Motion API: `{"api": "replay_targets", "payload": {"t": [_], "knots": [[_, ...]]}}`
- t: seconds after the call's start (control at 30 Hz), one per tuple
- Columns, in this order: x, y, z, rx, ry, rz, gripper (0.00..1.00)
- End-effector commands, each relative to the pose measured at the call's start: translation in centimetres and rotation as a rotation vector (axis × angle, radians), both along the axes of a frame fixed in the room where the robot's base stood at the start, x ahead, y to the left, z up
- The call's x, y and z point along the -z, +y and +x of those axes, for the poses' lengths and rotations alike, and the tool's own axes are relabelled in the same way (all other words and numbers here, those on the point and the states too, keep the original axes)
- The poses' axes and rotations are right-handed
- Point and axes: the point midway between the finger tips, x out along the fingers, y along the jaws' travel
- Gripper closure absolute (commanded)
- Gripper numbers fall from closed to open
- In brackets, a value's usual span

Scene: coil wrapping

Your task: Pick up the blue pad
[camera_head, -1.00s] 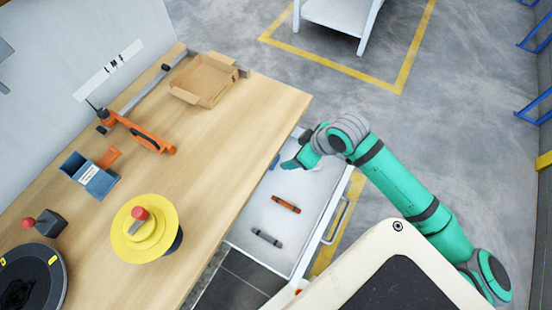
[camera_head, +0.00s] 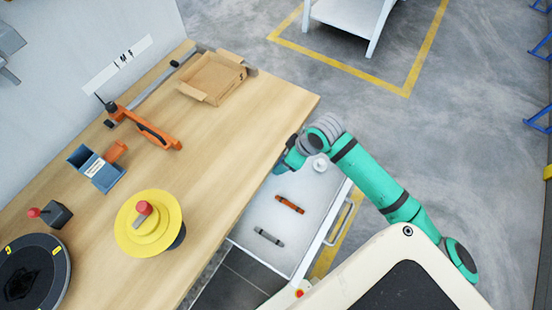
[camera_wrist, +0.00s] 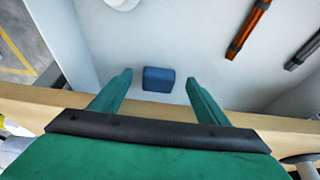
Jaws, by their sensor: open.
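The blue pad (camera_wrist: 158,79) is a small dark blue block. In the wrist view it lies on the white floor of the open drawer (camera_wrist: 190,45). My gripper (camera_wrist: 159,80) is open, with one green finger on each side of the pad in that view and a gap on both sides. I cannot tell how far the fingertips are above the pad. In the head view my gripper (camera_head: 280,168) is at the drawer, near the table edge, and the pad is hidden or too small to make out.
The drawer (camera_head: 296,240) also holds an orange bar (camera_head: 290,204), a grey bar (camera_head: 269,236) and a white round thing (camera_head: 320,163). The wooden tabletop edge (camera_wrist: 285,123) runs close by my gripper. A yellow disc stack (camera_head: 148,224) and cardboard box (camera_head: 212,77) stand on the table.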

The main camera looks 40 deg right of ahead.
Motion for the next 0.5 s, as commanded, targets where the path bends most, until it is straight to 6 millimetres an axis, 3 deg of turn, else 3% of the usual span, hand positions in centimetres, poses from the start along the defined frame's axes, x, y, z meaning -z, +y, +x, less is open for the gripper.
{"api": "replay_targets", "payload": {"t": [0.2, 0.47, 0.5], "knots": [[2.7, 0.5, 1.2, 0.001, 0.001, 0.002, 0.31], [3.0, 0.5, 1.4, 0.001, 0.0, 0.002, 0.31], [3.0, 0.5, 1.4, 0.001, 0.0, 0.002, 0.41]]}}
